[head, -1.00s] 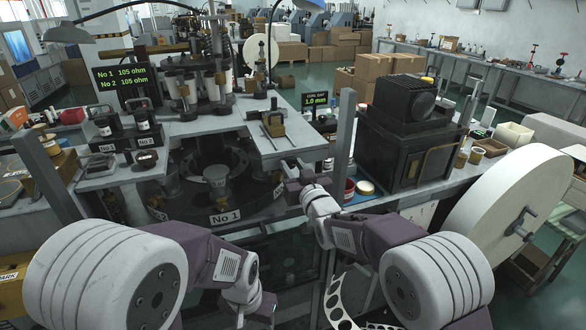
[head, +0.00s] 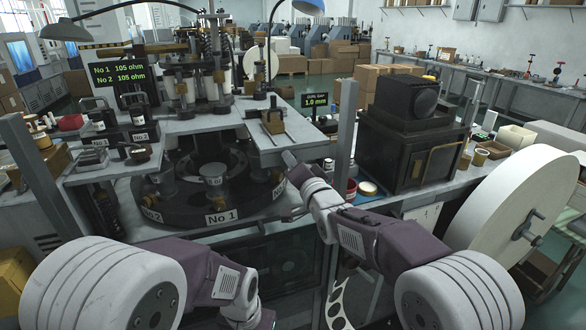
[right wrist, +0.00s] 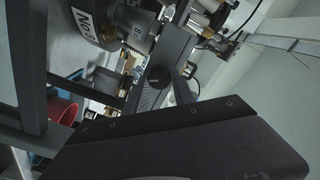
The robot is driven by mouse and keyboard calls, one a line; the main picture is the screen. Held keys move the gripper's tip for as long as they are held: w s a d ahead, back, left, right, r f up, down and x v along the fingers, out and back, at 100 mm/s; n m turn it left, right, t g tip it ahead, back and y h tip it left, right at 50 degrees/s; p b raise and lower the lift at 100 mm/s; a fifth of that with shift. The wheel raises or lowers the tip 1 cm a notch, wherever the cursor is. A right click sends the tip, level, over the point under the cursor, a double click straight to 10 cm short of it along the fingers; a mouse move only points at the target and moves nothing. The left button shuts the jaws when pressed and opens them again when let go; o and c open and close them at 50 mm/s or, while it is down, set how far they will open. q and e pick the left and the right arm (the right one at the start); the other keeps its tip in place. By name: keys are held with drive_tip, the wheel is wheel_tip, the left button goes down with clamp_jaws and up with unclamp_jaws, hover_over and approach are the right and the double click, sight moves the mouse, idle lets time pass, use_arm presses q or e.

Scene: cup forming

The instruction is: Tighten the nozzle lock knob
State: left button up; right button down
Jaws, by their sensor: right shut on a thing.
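My right gripper (head: 289,159) reaches up and left to the front edge of the grey machine table, beside the opening over the round turntable. In the right wrist view a dark round knob-like piece (right wrist: 158,77) sits by a dark bar in front of the gripper. I take it to be the nozzle lock knob. The gripper is shut on it, though the contact is partly hidden. The knob cannot be made out in the head view. My left arm comes in at the lower left; its gripper is outside the frame.
The black turntable (head: 180,213) with cups and number labels lies left of the right gripper. A grey upright post (head: 346,140) stands close to my right arm. A black boxy machine (head: 408,150) and a large white reel (head: 497,215) are on the right.

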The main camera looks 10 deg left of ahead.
drive_tip(key=shift+f+m+b, duration=0.15)
drive_tip(key=shift+m+b, duration=0.8)
drive_tip(key=shift+m, duration=3.55)
drive_tip(key=c, duration=1.1)
unclamp_jaws()
drive_tip(key=shift+o, duration=0.2)
drive_tip(key=shift+d, duration=0.1)
drive_tip(key=shift+s, duration=0.1)
